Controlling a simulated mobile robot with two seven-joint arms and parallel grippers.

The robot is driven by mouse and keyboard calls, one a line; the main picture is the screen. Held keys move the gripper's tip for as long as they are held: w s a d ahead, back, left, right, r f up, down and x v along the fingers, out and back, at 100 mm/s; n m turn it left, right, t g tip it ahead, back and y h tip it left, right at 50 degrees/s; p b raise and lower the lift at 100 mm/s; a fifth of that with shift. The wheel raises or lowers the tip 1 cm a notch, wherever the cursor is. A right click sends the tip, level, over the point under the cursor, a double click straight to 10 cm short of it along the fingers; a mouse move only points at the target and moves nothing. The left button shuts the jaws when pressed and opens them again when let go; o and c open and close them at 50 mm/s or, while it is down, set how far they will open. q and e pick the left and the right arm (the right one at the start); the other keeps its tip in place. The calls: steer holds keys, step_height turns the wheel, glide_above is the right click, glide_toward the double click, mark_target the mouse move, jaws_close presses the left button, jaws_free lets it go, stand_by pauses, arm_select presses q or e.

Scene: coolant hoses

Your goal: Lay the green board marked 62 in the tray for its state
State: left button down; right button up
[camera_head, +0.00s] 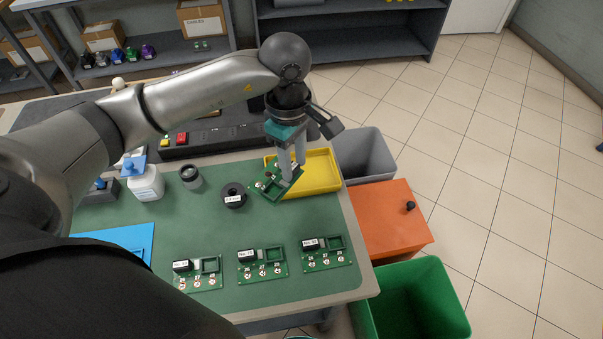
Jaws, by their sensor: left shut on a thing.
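My left gripper (290,172) is shut on a green board (268,185), which it holds tilted at the left edge of the yellow tray (321,174). The fingers hide part of the board, and I cannot read its number; I cannot tell whether it touches the tray. Three other green boards lie in a row near the mat's front edge: a left one (211,283), a middle one (276,269) and a right one (338,259). Each has a black label block, too small to read surely. A blue tray (140,236) lies at the left, partly hidden by my arm. My right gripper is not in view.
A black spool (233,195), a small round jar (191,178) and a white bottle (147,186) stand on the green mat (200,228). Beyond the table's right edge are a grey bin (372,155), an orange box (395,225) and a green bin (430,285).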

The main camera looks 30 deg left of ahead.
arm_select(q)
steer(key=n, duration=0.2)
steer(key=w+a+r+n, duration=0.1)
steer(key=n, duration=0.1)
steer(key=w+r+n, duration=0.1)
steer(key=n, duration=0.1)
steer(key=shift+w+a+r+n, duration=0.2)
steer(key=shift+w+a+n, duration=0.05)
steer(key=shift+n, duration=0.05)
steer(key=w+a+r+n+y, duration=0.1)
steer(key=w+a+r+n, duration=0.2)
steer(key=n, duration=0.7)
steer(key=w+a+r+n, duration=0.15)
steer(key=r+n, duration=0.35)
steer(key=n, duration=0.5)
steer(key=shift+t, duration=0.4)
steer(key=f+b, duration=0.1)
steer(key=f, duration=0.5)
steer(key=f+b, duration=0.1)
steer(key=f, duration=0.6)
steer(key=f+b, duration=0.2)
steer(key=f, duration=0.5)
steer(key=shift+w+d, duration=0.3)
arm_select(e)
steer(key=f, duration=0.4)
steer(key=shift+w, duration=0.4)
arm_select(q)
steer(key=shift+c, duration=2.3)
jaws_free()
steer(key=shift+f, duration=0.1)
